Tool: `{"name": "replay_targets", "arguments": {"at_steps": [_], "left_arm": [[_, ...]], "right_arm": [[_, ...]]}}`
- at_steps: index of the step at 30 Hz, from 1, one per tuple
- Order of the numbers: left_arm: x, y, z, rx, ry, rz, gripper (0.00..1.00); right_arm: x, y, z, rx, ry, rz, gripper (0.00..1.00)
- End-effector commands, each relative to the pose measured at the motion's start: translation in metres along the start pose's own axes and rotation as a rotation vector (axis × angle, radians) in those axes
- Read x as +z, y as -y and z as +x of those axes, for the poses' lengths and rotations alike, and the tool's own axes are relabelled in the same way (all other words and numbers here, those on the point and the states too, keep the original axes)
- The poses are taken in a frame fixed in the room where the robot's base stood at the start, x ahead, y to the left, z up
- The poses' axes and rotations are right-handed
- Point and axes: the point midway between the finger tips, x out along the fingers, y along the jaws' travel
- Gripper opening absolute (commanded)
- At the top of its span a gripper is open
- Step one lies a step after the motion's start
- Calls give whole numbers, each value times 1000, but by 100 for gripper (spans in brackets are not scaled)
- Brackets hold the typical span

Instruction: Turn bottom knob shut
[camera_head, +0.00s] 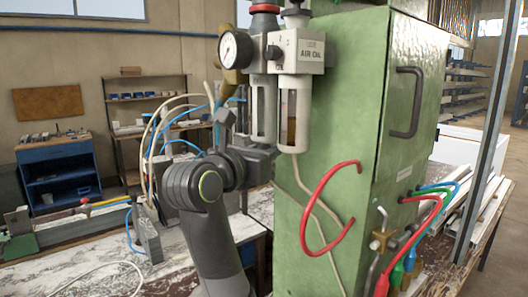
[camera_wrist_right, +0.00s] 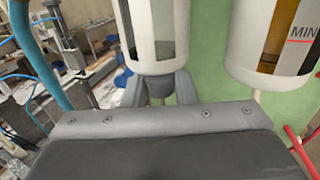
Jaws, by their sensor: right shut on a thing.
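An air filter and oiler unit is mounted on the green cabinet (camera_head: 345,110), with a pressure gauge (camera_head: 235,48) at its left. The left bowl (camera_head: 263,105) hangs beside the oiler bowl (camera_head: 293,115). In the right wrist view, the bottom knob (camera_wrist_right: 157,86) shows as a grey piece under the left bowl (camera_wrist_right: 155,35), partly hidden by my fingers. My right gripper (camera_wrist_right: 158,97) is shut on it, one finger on each side. In the head view this gripper (camera_head: 262,150) is just below the left bowl, and the knob is hidden. My left gripper is not in view.
The oiler bowl stands close to the right of my right gripper. Red hose (camera_head: 308,215) loops in front of the cabinet. White and blue hoses (camera_head: 155,145) rise at the left by a bench (camera_head: 85,255). A blue cabinet (camera_head: 62,175) stands farther back.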

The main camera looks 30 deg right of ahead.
Motion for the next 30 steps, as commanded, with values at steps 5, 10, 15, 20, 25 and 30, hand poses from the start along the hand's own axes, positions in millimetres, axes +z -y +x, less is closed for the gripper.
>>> {"name": "replay_targets", "arguments": {"at_steps": [5,10,15,20,25,30], "left_arm": [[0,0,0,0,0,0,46],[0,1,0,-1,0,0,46],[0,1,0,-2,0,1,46],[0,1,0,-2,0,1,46],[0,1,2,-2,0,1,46],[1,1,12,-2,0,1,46]], "right_arm": [[3,0,0,2,7,3,2],[3,0,0,1,8,3,26],[2,0,0,1,5,2,45],[1,0,0,1,3,1,45],[0,0,-4,2,2,2,45],[-2,-1,-22,5,1,5,45]]}}
